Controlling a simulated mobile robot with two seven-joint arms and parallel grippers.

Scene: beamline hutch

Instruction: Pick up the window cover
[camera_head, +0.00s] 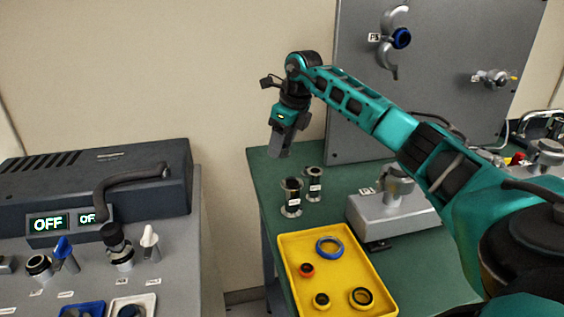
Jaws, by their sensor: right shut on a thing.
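My right gripper (281,146) hangs from the teal arm that comes in from the right. It points down, above the far left part of the green table and behind two small dark flanged cylinders. It is shut on a small grey thing, mostly hidden by the fingers, and I cannot tell whether this is the window cover. No other thing in view is clearly the window cover. The yellow tray (336,234) holds a blue ring (341,246), a small red-and-black ring (306,270), a small yellow-and-black ring (321,300) and a larger one (361,298). My left gripper is out of view.
The two flanged cylinders (291,197) (315,184) stand behind the tray. A grey block with a metal fitting (390,215) stands right of them. A grey panel (440,50) rises behind the table. A control console (95,190) stands left, across a gap.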

